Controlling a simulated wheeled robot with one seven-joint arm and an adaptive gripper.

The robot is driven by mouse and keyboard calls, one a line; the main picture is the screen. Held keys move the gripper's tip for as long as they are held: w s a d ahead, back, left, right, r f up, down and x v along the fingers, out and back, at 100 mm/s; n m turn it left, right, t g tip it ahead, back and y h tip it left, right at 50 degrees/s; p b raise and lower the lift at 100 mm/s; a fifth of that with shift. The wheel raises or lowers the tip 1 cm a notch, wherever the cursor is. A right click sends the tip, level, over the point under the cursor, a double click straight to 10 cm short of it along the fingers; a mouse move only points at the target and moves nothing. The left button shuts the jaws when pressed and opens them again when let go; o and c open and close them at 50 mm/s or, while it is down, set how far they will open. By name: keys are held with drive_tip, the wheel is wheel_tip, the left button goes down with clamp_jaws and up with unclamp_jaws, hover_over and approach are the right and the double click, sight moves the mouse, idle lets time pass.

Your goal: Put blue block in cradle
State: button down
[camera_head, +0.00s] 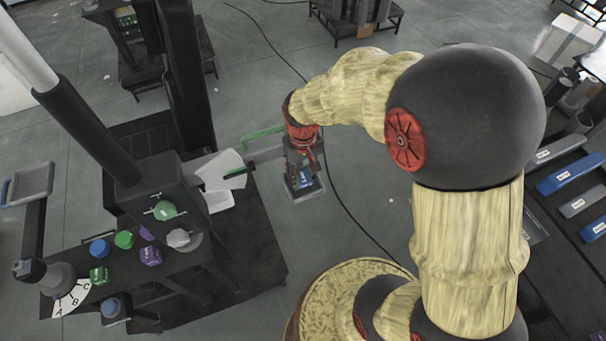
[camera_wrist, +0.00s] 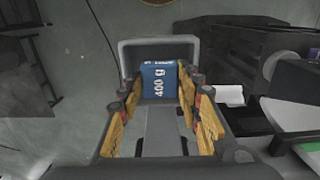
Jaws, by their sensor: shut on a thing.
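The blue block, marked 400 g, (camera_wrist: 160,82) is between the fingers of my gripper (camera_head: 303,181), and both fingers are against its sides. In the head view the blue block (camera_head: 304,180) shows small below the wrist. A grey open tray with a raised rim, which looks like the cradle (camera_wrist: 126,47), lies beyond and around the block in the wrist view. In the head view its grey edge (camera_head: 316,190) shows around the fingertips. I cannot tell whether the block touches the tray floor.
A green bar (camera_head: 262,133) is near my wrist. Another grey tray (camera_head: 30,184) is at far left.

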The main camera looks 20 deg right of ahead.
sight(303, 177)
drive_tip(key=shift+f, duration=0.35)
drive_tip(key=shift+f+b, duration=0.2)
drive_tip(key=shift+b, duration=0.2)
drive_tip(key=c, duration=1.2)
unclamp_jaws()
drive_tip(key=shift+c, duration=0.2)
wheel_tip(303, 177, up, 12)
drive_tip(key=s+r+t, duration=0.5)
drive_tip(key=s+r, duration=0.7)
drive_tip(key=s, duration=0.2)
drive_tip(key=shift+r+t, duration=0.15)
drive_tip(key=shift+t, duration=0.15)
